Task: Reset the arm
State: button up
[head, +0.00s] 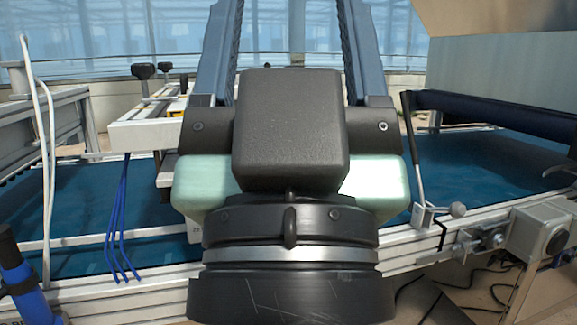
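My own arm fills the middle of the head view, with a dark block and pale green sides above a black round base. My gripper is not in view, so its opening cannot be seen. The tray seeder's blue belt (85,193) runs across behind the arm. Its metal side rail (100,286) passes in front of the belt. The middle of the machine is hidden behind the arm.
A lever with a ball knob (457,210) and a grey motor box (543,229) sit at the right rail. Blue tubes (120,220) and a white cable (46,170) hang at left. A dark roller (490,113) spans the belt at right. Cables lie on the floor.

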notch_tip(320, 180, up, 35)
jog(key=p, duration=3.3)
jog(key=shift+p, duration=0.3)
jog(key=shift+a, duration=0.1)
